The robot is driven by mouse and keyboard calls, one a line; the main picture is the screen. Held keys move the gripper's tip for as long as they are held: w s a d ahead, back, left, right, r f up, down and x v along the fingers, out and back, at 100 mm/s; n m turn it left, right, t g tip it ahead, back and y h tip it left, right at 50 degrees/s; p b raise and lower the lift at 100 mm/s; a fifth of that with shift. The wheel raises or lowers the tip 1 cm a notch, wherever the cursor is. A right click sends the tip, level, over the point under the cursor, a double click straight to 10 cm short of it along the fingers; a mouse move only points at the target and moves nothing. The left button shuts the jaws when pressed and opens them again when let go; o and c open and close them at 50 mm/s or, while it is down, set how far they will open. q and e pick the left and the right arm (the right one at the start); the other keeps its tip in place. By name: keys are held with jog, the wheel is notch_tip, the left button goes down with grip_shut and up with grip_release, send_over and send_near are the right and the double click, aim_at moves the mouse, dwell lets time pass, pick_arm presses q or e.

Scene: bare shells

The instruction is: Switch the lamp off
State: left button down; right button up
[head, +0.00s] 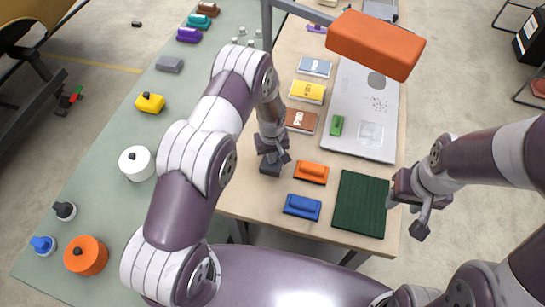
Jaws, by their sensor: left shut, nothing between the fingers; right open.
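The lamp has an orange box-shaped head (375,45) on a grey arm and post (266,22), at the top of the head view. It hangs over the back of the wooden table. I cannot tell whether it is lit, and I see no clearly marked switch. My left gripper (272,160) is shut and empty, pointing down at the table's left edge. A small dark grey block (270,168) shows right at its fingertips; I cannot tell whether they touch. My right gripper (407,216) is open and empty at the table's right edge, beside a dark green mat (359,204).
Orange (311,172) and blue (302,207) handled blocks lie near the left gripper. Boxes, including a yellow one (307,92), lie behind them. A grey panel (362,140) carries a green block (337,126). The green table (108,205) at left holds several knobs and blocks.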

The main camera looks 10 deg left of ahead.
pick_arm(q)
notch_tip(320, 180, up, 7)
jog(key=p, duration=0.4)
dwell(0.5)
